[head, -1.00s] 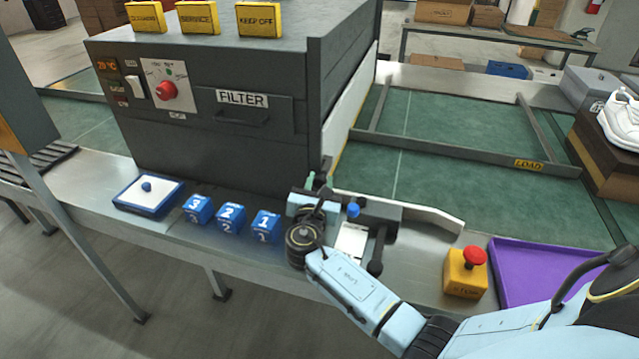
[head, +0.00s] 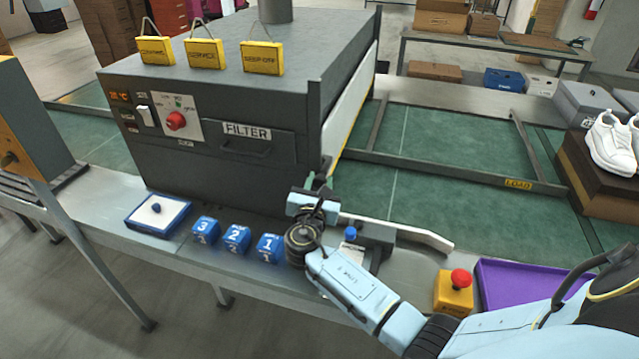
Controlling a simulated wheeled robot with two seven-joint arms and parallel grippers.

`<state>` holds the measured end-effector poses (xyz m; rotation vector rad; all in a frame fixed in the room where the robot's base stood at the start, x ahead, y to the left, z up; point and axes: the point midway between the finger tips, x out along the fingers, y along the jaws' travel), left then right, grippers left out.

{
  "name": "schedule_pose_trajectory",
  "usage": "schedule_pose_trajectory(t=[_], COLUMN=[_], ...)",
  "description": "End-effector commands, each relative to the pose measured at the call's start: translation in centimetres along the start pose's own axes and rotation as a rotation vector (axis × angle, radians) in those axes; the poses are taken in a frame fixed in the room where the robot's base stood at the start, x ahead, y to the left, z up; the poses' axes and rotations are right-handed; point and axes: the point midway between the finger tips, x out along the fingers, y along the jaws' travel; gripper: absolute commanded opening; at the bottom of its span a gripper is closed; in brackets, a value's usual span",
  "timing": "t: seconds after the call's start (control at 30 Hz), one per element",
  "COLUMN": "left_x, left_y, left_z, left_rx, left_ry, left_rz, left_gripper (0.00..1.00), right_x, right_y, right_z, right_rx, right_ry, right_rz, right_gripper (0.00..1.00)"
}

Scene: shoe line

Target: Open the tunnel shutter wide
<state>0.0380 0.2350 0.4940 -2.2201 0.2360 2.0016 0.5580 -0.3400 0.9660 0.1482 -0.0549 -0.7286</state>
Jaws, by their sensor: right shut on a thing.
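The dark grey tunnel housing (head: 200,165) stands over the green belt. A pale panel (head: 357,100), which looks like the shutter, shows edge-on along its right end; how far it is open I cannot tell. My right gripper (head: 322,188) is at the housing's front right lower corner, shut on a small green part (head: 309,181) that looks like a handle. The fingertips and most of that part are hidden by the gripper body. My left gripper is not in view.
Blue numbered blocks (head: 236,239) and a blue-edged tray (head: 158,214) lie on the front ledge. A grey fixture (head: 379,243) and pale guide rail (head: 425,236) sit beside my wrist. A red-topped stop button (head: 456,290) and purple tray (head: 515,285) are at the right.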

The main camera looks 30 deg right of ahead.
Motion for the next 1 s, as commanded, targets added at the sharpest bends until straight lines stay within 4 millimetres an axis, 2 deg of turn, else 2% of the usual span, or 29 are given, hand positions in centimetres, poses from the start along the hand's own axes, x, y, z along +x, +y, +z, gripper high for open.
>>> schedule_pose_trajectory(t=[0.03, 0.1, 0.4, 0.6, 1.0], left_x=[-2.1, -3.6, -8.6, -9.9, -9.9], left_y=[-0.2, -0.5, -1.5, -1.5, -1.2], left_z=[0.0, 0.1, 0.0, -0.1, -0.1], left_rx=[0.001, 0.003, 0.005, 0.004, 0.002], left_ry=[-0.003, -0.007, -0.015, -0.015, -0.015], left_rz=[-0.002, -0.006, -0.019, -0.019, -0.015], left_gripper=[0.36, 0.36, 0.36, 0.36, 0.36], right_x=[0.0, 0.0, 0.0, 0.0, 0.0], right_y=[0.4, 0.7, 1.5, 1.7, 1.7], right_z=[2.2, 3.7, 8.9, 10.3, 10.3], right_rx=[0.003, 0.004, 0.004, 0.004, 0.003], right_ry=[-0.001, -0.002, -0.003, -0.004, -0.004], right_rz=[0.002, 0.002, 0.003, 0.003, 0.003], right_gripper=[0.0, 0.0, 0.0, 0.0, 0.0])
